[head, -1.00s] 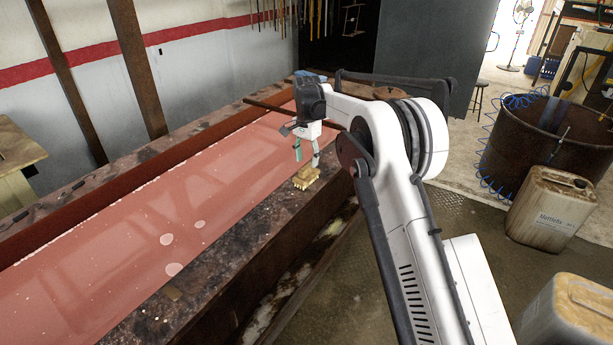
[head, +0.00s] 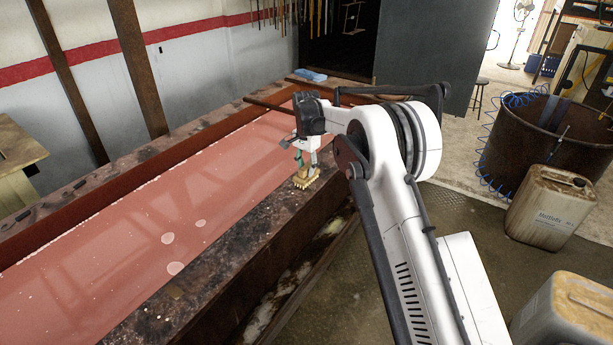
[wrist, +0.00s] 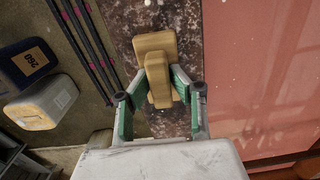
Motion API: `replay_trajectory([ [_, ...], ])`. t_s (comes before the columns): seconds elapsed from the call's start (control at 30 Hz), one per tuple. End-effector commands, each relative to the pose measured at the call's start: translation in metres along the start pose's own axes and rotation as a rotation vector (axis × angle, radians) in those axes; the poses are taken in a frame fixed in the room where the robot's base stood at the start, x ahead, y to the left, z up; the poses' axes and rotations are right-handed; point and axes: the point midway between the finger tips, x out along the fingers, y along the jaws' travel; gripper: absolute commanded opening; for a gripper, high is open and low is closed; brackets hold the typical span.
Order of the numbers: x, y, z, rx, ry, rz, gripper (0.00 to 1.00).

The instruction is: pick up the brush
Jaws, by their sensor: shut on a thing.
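The brush (head: 305,180) is a tan wooden block with a raised grip and pale bristles below. It rests on the dark, stained ledge (head: 262,217) beside the red tank. My gripper (head: 307,163) points down over it and is shut on its raised grip. In the wrist view the brush (wrist: 155,42) lies lengthwise, with its narrow grip between the green-padded fingers of my gripper (wrist: 157,88). The bristles are hidden in the wrist view.
The long tank of red liquid (head: 150,235) lies left of the ledge. Rods (head: 270,105) cross its far end. A blue cloth (head: 310,75) lies at the back. Jerrycans (head: 552,208) and a rusty drum (head: 535,140) stand on the floor at right.

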Motion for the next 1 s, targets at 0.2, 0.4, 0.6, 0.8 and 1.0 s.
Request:
replay_trajectory([
  [0.2, 0.001, 0.001, 0.000, 0.000, 0.000, 0.001, 0.00],
  [0.4, -0.007, 0.001, 0.000, 0.000, 0.000, 0.001, 0.00],
  [0.6, -0.035, 0.001, 0.000, 0.000, 0.000, 0.001, 0.00],
  [0.8, -0.063, -0.009, 0.042, -0.004, 0.000, 0.001, 0.00],
  [1.0, -0.088, -0.017, 0.080, -0.002, 0.000, 0.001, 0.00],
])
